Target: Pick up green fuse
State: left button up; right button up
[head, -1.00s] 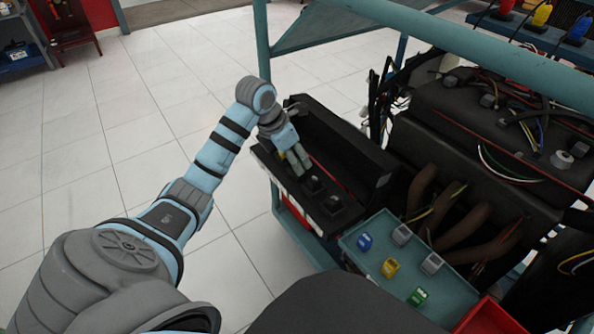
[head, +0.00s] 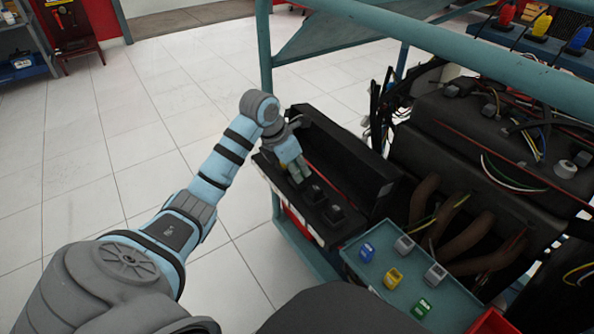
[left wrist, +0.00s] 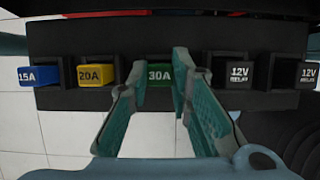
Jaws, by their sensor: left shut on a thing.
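A green fuse marked 30A (left wrist: 159,74) sits in the row of the black fuse box (left wrist: 60,38), between a yellow 20A fuse (left wrist: 95,73) and a black 12V relay (left wrist: 232,73). My left gripper (head: 299,172) is at the fuse box in the head view. In the left wrist view its two teal fingers (left wrist: 160,78) are on either side of the green fuse, shut on it. The fuse is still in line with its neighbours. In the head view the gripper hides it. My right gripper is not in view.
A blue 15A fuse (left wrist: 26,75) and another relay (left wrist: 307,75) are at the row's ends. A teal tray (head: 455,306) holds loose blue, yellow, green and grey pieces. The engine block (head: 480,130) and frame rail (head: 450,48) stand to the right. Open floor is left.

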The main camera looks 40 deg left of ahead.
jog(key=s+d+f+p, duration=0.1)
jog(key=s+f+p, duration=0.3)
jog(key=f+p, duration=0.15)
pick_arm(q)
notch_tip(320, 180, up, 20)
jog(key=p, duration=0.6)
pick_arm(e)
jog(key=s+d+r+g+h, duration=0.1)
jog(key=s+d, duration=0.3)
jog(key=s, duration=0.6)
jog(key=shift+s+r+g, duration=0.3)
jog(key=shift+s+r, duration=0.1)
